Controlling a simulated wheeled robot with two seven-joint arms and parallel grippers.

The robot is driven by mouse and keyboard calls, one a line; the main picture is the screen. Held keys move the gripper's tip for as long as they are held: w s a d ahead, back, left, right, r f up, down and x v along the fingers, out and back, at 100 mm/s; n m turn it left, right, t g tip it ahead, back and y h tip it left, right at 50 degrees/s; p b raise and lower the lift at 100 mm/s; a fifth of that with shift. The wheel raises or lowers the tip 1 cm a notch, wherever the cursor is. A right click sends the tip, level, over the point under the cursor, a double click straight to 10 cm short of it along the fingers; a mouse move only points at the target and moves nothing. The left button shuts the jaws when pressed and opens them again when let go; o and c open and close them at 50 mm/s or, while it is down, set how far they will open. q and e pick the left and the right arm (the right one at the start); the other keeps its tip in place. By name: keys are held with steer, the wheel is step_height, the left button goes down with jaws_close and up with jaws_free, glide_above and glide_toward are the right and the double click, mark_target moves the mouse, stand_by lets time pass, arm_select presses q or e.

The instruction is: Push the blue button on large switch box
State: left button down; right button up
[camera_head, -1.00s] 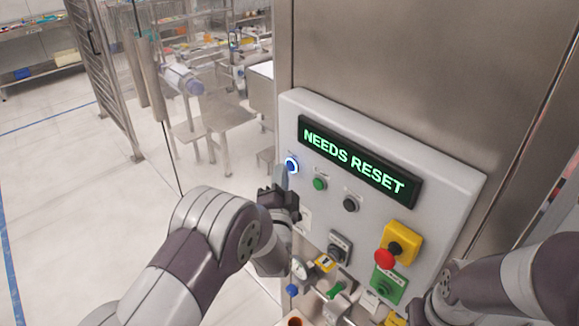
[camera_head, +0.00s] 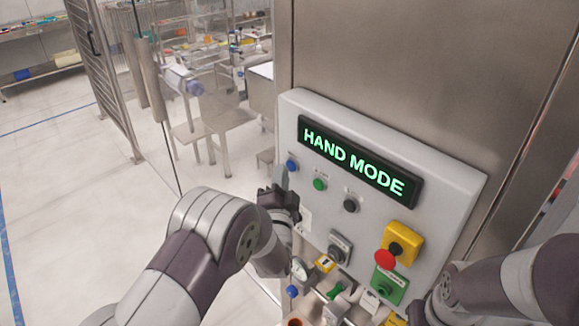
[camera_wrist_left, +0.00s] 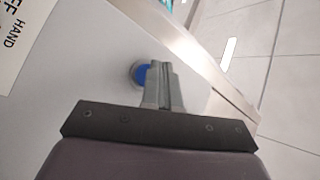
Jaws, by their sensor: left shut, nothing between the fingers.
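The large switch box (camera_head: 440,190) is a light grey panel on a steel wall, with a green-lit display (camera_head: 358,162) reading "HAND MODE". Its blue button (camera_head: 291,165) is at the upper left of the panel and is unlit. My left gripper (camera_head: 280,176) is shut and empty, with its fingertips right at the blue button. In the left wrist view, the blue button (camera_wrist_left: 142,75) is partly hidden behind the shut fingers (camera_wrist_left: 163,82); I cannot tell whether they touch it. My right arm (camera_head: 500,290) is at the lower right; its fingers are not visible.
A green button (camera_head: 320,184) and a black button (camera_head: 350,204) sit beside the blue one. Below are a red emergency knob on yellow (camera_head: 386,258), a rotary switch (camera_head: 340,246) and a gauge (camera_head: 299,268). Open floor (camera_head: 70,200) lies to the left.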

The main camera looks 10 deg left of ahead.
arm_select(q)
steer(key=shift+s+a, duration=0.3)
steer(key=shift+s, duration=0.1)
steer(key=s+a, duration=0.1)
steer(key=s, duration=0.1)
steer(key=s+a, duration=0.2)
steer(key=shift+p, duration=0.35)
stand_by(0.6)
